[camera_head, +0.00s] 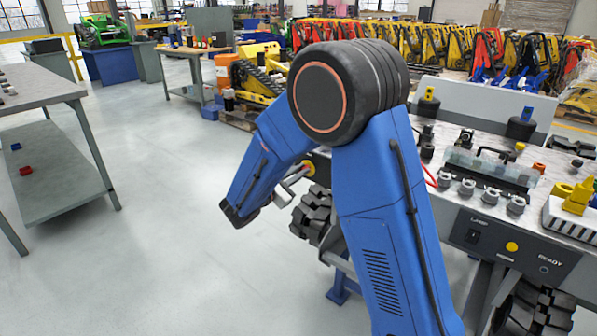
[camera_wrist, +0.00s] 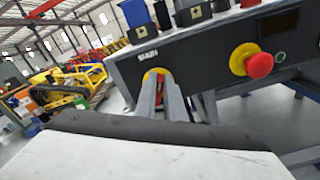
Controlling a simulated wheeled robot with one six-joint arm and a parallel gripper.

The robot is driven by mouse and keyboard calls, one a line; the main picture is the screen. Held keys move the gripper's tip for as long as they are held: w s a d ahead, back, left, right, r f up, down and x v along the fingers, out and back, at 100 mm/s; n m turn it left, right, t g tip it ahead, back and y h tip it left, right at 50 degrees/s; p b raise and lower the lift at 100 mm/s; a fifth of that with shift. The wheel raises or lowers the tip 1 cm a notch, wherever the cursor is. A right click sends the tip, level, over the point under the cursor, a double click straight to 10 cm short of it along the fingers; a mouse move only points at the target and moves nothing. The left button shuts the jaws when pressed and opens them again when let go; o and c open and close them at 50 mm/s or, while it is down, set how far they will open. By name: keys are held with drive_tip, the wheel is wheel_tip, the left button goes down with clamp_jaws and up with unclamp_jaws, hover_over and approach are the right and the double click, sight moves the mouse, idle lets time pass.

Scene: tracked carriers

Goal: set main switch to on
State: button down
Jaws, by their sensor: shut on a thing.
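The main switch (camera_wrist: 155,73) is a red handle on a round yellow plate, under a partly readable "MAIN" label on a dark panel (camera_wrist: 215,42) in the wrist view. My gripper (camera_wrist: 161,84) reaches straight to it, with its two grey fingers shut on the red handle. The fingers hide much of the handle, so I cannot read its exact setting. In the head view my gripper (camera_head: 297,177) is beside the workbench's left end, at a yellow and red round part (camera_head: 309,168). My blue arm hides most of the panel there.
A red mushroom button (camera_wrist: 260,65) on a yellow base juts from the panel to the right of the switch. The workbench (camera_head: 440,185) carries clamps and fixtures. Black tracks (camera_head: 312,214) stand below it. The floor (camera_head: 170,220) to the left is clear.

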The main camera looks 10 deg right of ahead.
drive_tip(key=m, duration=0.4)
drive_tip(key=f+m, duration=0.1)
drive_tip(key=m, duration=0.3)
drive_tip(key=s+f+m, duration=0.1)
drive_tip(key=m, duration=0.3)
drive_tip(key=shift+d, duration=0.3)
drive_tip(key=shift+m, duration=0.3)
drive_tip(key=c, duration=1.8)
unclamp_jaws()
drive_tip(key=shift+c, duration=0.2)
drive_tip(key=v, duration=1.7)
drive_tip(key=shift+a, duration=0.15)
drive_tip(key=shift+s+r, duration=0.1)
